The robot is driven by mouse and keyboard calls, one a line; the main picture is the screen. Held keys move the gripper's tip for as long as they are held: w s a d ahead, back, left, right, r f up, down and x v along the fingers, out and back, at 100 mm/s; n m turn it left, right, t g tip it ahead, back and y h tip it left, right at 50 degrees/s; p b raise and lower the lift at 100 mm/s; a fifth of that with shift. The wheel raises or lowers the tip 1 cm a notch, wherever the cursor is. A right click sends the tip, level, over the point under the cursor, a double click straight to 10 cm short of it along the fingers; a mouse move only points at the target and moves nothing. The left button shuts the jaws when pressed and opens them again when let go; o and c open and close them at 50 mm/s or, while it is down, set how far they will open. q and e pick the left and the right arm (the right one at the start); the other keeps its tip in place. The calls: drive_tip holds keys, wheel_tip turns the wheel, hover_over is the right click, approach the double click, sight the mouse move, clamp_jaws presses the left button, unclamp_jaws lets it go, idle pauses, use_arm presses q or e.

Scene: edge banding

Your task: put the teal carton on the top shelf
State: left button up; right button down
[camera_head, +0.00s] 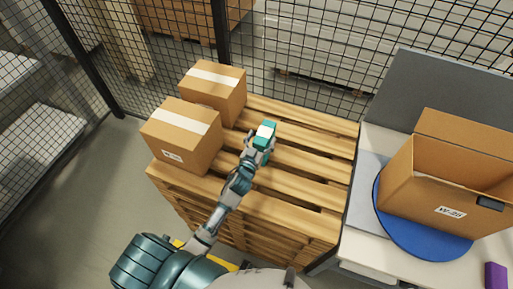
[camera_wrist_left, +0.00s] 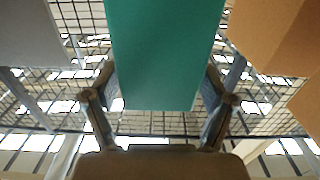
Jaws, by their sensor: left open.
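The teal carton (camera_head: 265,129) is small in the head view, at the far end of my left gripper (camera_head: 259,146), over the slatted pallet. In the left wrist view the teal carton (camera_wrist_left: 166,50) fills the upper middle. Its lower end lies between the two spread fingers of my left gripper (camera_wrist_left: 160,105). The fingers stand open, with slight gaps visible beside the carton. I cannot tell whether the carton rests on anything. My right gripper is not in view. I cannot make out which surface is the top shelf.
Two taped brown boxes (camera_head: 182,136) (camera_head: 213,91) stand on the pallet's left side. The pallet's slats (camera_head: 305,190) are bare at right. An open box (camera_head: 440,195) sits on a blue disc (camera_head: 425,245) on the right bench. Wire mesh (camera_head: 300,50) closes the back.

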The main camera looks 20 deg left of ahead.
use_arm(q)
drive_tip(key=s, duration=1)
drive_tip(key=shift+d+b, duration=0.25)
drive_tip(key=shift+b, duration=0.2)
drive_tip(key=shift+o, duration=0.2)
drive_tip(key=shift+s+f, duration=0.1)
drive_tip(key=shift+s, duration=0.4)
drive_tip(key=s+f+b, duration=0.2)
drive_tip(key=s+b, duration=0.2)
drive_tip(key=b, duration=0.1)
drive_tip(key=w, duration=1.2)
drive_tip(key=shift+w+a+r+p, duration=0.1)
drive_tip(key=shift+w+r+p, duration=0.2)
drive_tip(key=shift+r+p, duration=0.1)
drive_tip(key=w, duration=0.4)
drive_tip(key=shift+w+a+f, duration=0.1)
drive_tip(key=shift+w+a, duration=0.05)
drive_tip(key=shift+w, duration=0.15)
drive_tip(key=shift+s, duration=0.1)
drive_tip(key=shift+c, duration=0.7)
clamp_jaws()
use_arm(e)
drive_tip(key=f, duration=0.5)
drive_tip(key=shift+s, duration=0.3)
